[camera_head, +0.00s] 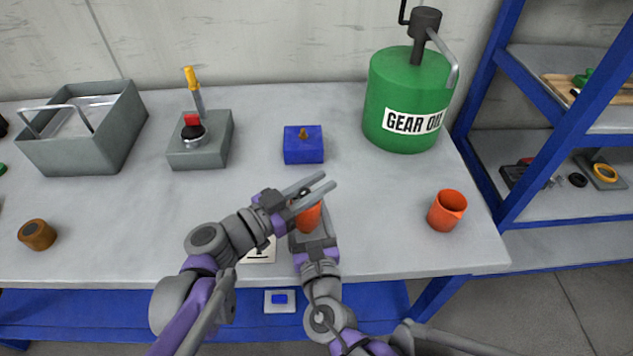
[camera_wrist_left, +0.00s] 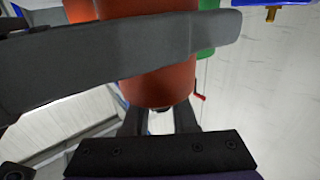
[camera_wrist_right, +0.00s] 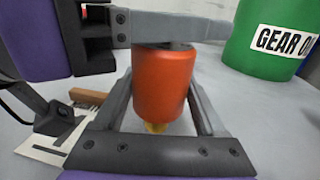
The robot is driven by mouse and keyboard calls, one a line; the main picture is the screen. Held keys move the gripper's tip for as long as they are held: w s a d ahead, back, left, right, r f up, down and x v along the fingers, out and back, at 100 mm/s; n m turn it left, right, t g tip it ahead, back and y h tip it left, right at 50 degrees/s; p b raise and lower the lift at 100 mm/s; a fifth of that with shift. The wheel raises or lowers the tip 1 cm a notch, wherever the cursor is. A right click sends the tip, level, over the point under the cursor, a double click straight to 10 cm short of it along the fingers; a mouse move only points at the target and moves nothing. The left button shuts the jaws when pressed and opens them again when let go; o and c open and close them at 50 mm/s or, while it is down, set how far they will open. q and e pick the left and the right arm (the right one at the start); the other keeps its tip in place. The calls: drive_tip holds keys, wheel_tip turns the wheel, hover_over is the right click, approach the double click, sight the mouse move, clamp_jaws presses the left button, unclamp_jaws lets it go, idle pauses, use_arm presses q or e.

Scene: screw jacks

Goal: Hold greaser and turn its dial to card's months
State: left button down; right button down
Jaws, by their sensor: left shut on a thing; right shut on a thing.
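The greaser (camera_head: 309,219) is an orange-red cylinder, held upright over the front of the bench. My right gripper (camera_head: 312,232) is shut on its body; in the right wrist view the greaser (camera_wrist_right: 165,85) sits between the fingers, a yellowish tip below. My left gripper (camera_head: 326,184) comes in from the left, its fingers across the greaser's upper end and shut on it. A grey finger crosses the greaser (camera_wrist_left: 160,88) in the left wrist view. The fingers hide the dial and its marks. The white card (camera_head: 262,251) lies left of the greaser, partly covered, its print unreadable.
A blue block (camera_head: 303,150) with a brass fitting stands behind. A green gear oil can (camera_head: 400,100) and an orange cup (camera_head: 446,211) are to the right. A grey block (camera_head: 200,145), a metal toolbox (camera_head: 70,150) and a brown cylinder (camera_head: 37,235) are left.

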use_arm(q)
drive_tip(key=m+g+h, duration=0.1)
drive_tip(key=m+g, duration=0.1)
drive_tip(key=g, duration=0.1)
drive_tip(key=m+g+h, duration=0.1)
drive_tip(key=g, duration=0.1)
drive_tip(key=shift+s+d+m+h, duration=0.2)
drive_tip(key=shift+s+m+h, duration=0.1)
drive_tip(key=shift+s+m, duration=0.1)
drive_tip(key=shift+s+d+m+g+h, duration=0.1)
drive_tip(key=shift+s+m+g+h, duration=0.1)
drive_tip(key=shift+m+g, duration=0.6)
drive_tip(key=shift+s+m+g+h, duration=0.2)
drive_tip(key=shift+m+g, duration=0.2)
drive_tip(key=shift+g, duration=0.8)
drive_tip(key=c, duration=0.7)
unclamp_jaws()
drive_tip(key=a, duration=1.2)
drive_tip(key=shift+s, duration=0.45)
